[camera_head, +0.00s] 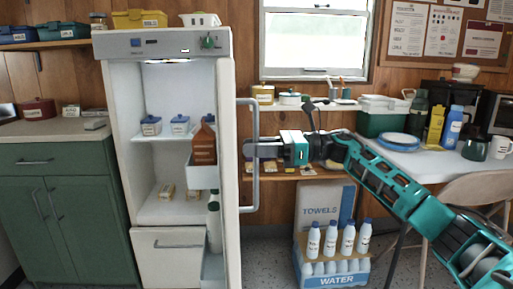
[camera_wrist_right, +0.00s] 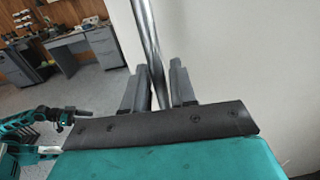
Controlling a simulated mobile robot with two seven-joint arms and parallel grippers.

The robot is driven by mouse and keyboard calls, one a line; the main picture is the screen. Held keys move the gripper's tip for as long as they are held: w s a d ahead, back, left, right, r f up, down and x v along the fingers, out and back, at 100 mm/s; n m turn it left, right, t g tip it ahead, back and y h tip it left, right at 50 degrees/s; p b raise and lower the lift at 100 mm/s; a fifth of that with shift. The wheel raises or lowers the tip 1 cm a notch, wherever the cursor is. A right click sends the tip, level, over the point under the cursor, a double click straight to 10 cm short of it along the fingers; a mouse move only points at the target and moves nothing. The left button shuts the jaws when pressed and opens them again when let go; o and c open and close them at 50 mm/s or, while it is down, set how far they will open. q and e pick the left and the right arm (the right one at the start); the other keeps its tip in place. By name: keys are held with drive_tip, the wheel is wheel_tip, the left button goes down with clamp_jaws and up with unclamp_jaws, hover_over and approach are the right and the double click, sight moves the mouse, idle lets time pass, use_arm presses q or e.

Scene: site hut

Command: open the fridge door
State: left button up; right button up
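The white fridge (camera_head: 165,42) stands at the left centre in the head view. Its door (camera_head: 230,160) is swung open toward me and seen nearly edge-on, with the lit shelves showing. A long grey handle (camera_head: 254,190) runs upright on the door's outer side; it also shows as a metal bar in the right wrist view (camera_wrist_right: 146,35). My right gripper (camera_head: 252,150) is at the handle's mid-height. In the wrist view its fingers (camera_wrist_right: 160,88) lie on both sides of the bar, closed on it. A teal arm of mine with a dark end (camera_wrist_right: 75,115) shows small in the wrist view.
A crate of water bottles (camera_head: 335,272) is on the floor right of the door. A white table (camera_head: 400,160) stands farther right.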

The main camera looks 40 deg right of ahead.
drive_tip(key=shift+o, duration=0.7)
drive_tip(key=v, duration=1.3)
